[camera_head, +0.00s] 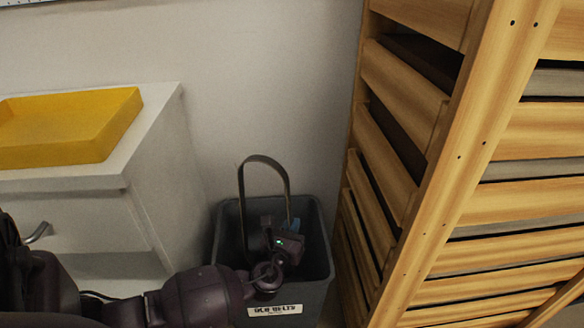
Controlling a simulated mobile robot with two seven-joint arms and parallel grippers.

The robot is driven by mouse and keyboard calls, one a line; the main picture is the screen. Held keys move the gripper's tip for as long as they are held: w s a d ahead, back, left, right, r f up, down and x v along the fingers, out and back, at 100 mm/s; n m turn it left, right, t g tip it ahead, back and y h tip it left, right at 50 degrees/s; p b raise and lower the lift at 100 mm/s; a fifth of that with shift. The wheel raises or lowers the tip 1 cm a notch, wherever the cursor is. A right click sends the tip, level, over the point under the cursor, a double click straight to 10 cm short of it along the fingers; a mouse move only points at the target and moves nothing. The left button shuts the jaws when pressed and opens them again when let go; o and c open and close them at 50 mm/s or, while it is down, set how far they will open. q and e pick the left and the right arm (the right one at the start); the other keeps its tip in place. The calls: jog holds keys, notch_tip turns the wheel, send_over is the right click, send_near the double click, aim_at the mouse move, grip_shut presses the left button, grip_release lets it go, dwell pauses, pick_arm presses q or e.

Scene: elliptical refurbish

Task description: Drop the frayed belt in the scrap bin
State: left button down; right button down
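The belt (264,160) is a thin dark grey loop. It stands upright out of the scrap bin, its top well above the rim, and its lower part is hidden by my gripper and the bin. The scrap bin (326,262) is a dark grey open box with a white label reading "OLD BELTS" on its front. My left gripper (279,224) is over the bin's mouth, at the lower part of the loop. The right strand meets the fingers, but I cannot tell whether they grip it. My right gripper is not in view.
A white cabinet (160,190) with a drawer handle (38,232) stands left of the bin, bearing a yellow tray (100,130). A tall slatted wooden crate (470,170) stands close on the bin's right. A plain wall (260,70) is behind.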

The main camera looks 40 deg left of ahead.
pick_arm(q)
jog(key=c, duration=1.2)
grip_release()
jog(key=shift+r, duration=0.1)
